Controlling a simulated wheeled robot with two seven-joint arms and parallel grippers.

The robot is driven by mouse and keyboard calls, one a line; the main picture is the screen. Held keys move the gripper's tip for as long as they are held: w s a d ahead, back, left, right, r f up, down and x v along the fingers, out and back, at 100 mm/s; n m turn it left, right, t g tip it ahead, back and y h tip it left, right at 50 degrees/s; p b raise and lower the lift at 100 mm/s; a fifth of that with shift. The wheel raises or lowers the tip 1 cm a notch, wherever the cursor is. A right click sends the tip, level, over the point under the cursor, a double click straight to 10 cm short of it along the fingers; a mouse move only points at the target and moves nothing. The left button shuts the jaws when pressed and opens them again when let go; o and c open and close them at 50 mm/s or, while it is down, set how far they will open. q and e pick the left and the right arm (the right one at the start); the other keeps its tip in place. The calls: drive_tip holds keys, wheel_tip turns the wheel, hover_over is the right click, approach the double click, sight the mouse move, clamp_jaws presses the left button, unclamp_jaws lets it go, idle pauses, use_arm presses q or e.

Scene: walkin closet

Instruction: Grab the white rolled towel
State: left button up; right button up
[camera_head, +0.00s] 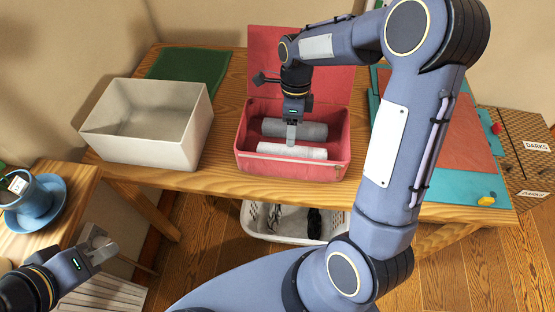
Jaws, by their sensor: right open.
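The white rolled towel (309,152) lies lengthwise at the front inside an open red box (288,168) on the wooden table. A grey rolled towel (312,131) lies just behind it. My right gripper (291,138) points down into the box, open, with its fingers at the left part of the white towel. The fingers overlap the towel's back edge in the picture; I cannot tell whether they touch it. My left gripper (103,246) is open and empty at the lower left, away from the box.
An empty white bin (150,150) stands left of the red box, with a green mat (190,66) behind it. A teal board (465,205) lies at the right. A white basket (285,236) with dark items sits below. A blue cup (32,200) stands on a side table.

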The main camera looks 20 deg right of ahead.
sight(291, 150)
drive_tip(key=p+x, duration=0.1)
drive_tip(key=x, duration=0.7)
drive_tip(key=shift+s, duration=0.1)
drive_tip(key=shift+c, duration=0.2)
drive_tip(key=shift+r, duration=0.1)
drive_tip(key=c, duration=0.6)
